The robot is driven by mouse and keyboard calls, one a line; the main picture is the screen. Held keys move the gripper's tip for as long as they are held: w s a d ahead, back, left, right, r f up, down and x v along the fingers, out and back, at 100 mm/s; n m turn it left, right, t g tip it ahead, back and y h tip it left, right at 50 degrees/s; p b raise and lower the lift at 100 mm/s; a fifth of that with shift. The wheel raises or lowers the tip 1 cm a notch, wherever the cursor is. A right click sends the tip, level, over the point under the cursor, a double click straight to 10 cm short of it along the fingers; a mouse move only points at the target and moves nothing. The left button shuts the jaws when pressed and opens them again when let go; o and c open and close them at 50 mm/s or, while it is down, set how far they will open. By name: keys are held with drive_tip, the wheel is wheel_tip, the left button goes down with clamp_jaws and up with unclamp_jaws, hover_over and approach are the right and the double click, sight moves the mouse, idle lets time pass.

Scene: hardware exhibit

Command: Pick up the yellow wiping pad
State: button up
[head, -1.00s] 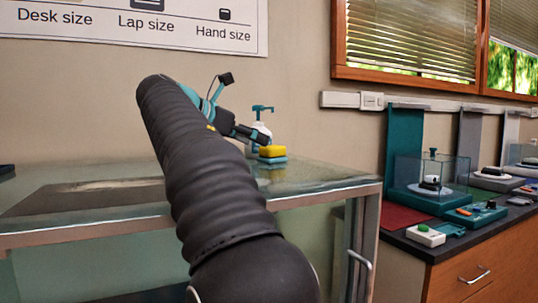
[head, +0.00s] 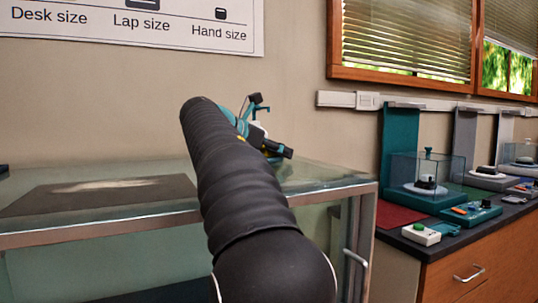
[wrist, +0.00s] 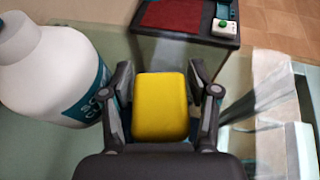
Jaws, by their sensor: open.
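The yellow wiping pad (wrist: 160,106) shows in the wrist view between the two fingers of my gripper (wrist: 160,76). The fingers are open, one on each side of the pad, with a narrow gap to be seen at least on the right. Whether either finger touches it I cannot tell.
A white pump bottle (wrist: 48,76) stands close to the left of my gripper in the wrist view. The glass case (head: 330,179) has a flat dark panel (head: 100,194) on its left. A counter (head: 450,240) with scale exhibits stands at the right.

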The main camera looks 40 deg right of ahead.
drive_tip(key=c, duration=0.8)
drive_tip(key=shift+r, duration=0.15)
